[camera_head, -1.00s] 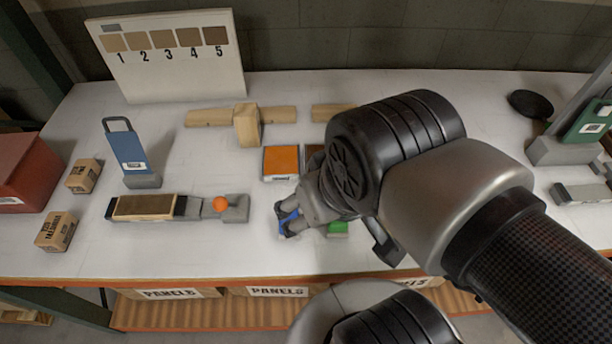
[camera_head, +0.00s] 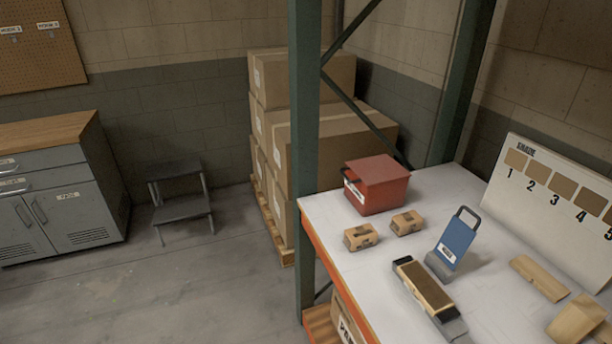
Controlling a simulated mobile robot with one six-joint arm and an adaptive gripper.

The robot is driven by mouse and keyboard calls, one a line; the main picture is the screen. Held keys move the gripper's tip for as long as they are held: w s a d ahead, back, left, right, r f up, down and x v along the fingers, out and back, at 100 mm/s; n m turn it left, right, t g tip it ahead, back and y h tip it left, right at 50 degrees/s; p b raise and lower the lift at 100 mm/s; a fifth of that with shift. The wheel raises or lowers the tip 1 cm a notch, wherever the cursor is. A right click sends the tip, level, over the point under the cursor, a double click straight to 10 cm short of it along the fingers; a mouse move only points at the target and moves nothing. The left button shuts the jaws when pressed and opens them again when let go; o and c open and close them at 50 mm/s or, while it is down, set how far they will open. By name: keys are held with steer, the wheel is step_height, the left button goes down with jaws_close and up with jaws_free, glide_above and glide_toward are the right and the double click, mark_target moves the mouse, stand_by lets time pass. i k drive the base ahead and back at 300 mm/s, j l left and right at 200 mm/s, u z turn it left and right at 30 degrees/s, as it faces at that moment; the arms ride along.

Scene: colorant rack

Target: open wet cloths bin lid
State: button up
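A red bin (camera_head: 377,184) stands at the far left corner of the white workbench in the head view. It has a flat red top that looks closed, a dark handle at its left edge and a white label on its front. The label is too small to read, so I cannot tell whether it names wet cloths. My gripper is not in view, and nothing touches the bin.
A green rack post (camera_head: 304,150) rises left of the bench (camera_head: 345,262). Stacked cartons (camera_head: 300,80) stand behind it.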

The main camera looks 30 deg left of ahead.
mark_target(375, 170)
steer(key=u, duration=1.1)
steer(key=i+j, duration=0.25)
steer(key=i, duration=0.15)
steer(key=i+j, duration=0.2)
steer(key=i, duration=0.2)
steer(key=i+j, duration=0.25)
steer(key=i, duration=0.15)
